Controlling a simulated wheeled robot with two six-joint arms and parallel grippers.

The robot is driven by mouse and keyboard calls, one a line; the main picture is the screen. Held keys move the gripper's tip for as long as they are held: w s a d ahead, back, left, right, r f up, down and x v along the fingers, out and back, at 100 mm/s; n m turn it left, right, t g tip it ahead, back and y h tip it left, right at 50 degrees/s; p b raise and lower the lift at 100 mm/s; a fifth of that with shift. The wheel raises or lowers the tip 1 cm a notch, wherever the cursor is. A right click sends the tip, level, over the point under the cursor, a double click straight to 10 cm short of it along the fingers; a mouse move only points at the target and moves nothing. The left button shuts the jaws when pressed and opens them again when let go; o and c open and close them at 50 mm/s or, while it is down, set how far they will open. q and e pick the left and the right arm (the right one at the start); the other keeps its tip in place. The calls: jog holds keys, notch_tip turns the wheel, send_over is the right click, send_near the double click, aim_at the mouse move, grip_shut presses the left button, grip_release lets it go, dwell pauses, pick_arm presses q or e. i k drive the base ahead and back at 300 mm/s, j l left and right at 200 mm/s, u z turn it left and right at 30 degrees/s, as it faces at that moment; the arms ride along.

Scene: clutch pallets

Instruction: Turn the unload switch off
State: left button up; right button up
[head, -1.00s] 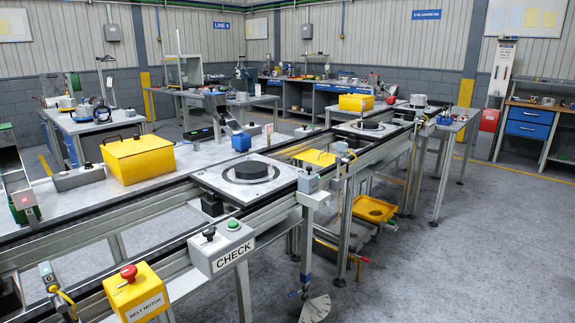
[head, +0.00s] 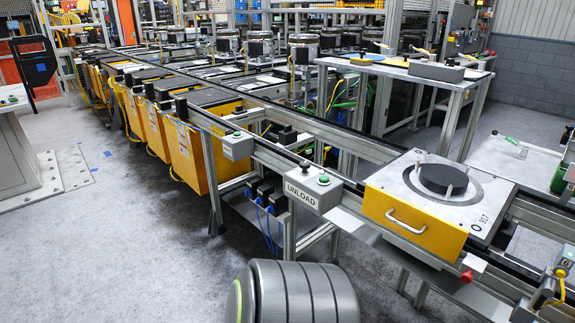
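The unload switch box (head: 313,192) is a light grey box marked UNLOAD, fixed on the near rail of the conveyor, just right of the middle of the head view. On its top are a small black switch knob (head: 304,166) and a green round button (head: 323,180). I cannot tell from here which way the knob is turned. Neither of my grippers is in view.
A yellow box (head: 415,222) with a handle stands right of the switch box, below a pallet (head: 485,212) carrying a black disc (head: 443,179). Several yellow units line the conveyor at left. Grey floor (head: 130,240) is open at the front left.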

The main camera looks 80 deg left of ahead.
aim_at(304, 165)
jog(key=u, duration=2.55)
jog(key=i+j+z, duration=0.1)
jog(key=i+j, duration=0.9)
jog(key=j, duration=0.25)
jog(key=z, duration=0.05)
